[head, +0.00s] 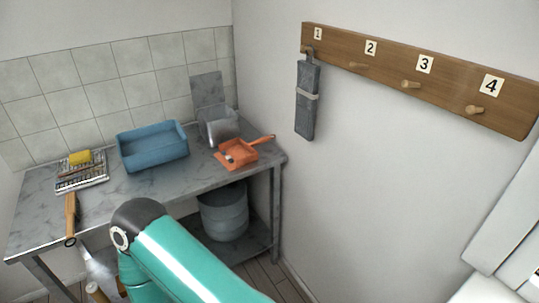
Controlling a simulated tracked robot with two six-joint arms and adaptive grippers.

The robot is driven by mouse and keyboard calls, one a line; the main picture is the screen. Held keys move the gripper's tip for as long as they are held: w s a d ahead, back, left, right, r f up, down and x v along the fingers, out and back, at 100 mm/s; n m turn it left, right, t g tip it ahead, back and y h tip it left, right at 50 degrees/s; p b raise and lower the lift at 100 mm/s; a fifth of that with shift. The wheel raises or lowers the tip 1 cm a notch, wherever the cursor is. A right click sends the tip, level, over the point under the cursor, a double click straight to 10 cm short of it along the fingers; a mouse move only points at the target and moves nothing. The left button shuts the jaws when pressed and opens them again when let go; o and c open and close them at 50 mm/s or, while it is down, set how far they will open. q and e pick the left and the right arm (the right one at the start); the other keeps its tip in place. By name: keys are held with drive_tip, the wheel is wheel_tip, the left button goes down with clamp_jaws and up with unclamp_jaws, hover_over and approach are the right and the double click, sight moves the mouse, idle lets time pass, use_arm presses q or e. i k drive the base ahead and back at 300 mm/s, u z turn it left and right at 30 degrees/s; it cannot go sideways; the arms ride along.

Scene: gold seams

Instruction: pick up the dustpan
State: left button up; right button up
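The orange dustpan (238,153) lies on the right end of the grey marbled table (190,178). Its handle points to the back right, past the table's right corner area. A few small pale bits lie in its pan. A teal arm of mine crosses the bottom middle of the head view, in front of the table and well apart from the dustpan. Neither of my grippers shows clearly, so I cannot see their fingers. Nothing touches the dustpan from above.
A blue basin (153,148) and a grey upright holder (217,127) stand behind and left of the dustpan. A rack with a yellow sponge (79,157) and a wooden-handled tool (71,215) are at left. A bucket (224,212) stands below. A numbered peg rail (440,80) holds a grey item (307,112).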

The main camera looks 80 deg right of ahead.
sight(243, 153)
drive_tip(key=z, duration=0.6)
drive_tip(key=k, duration=0.15)
drive_tip(key=z, duration=0.95)
drive_tip(key=i, duration=0.95)
drive_tip(key=k, duration=0.75)
drive_tip(key=z, duration=0.2)
drive_tip(key=i, duration=0.85)
drive_tip(key=u, duration=0.1)
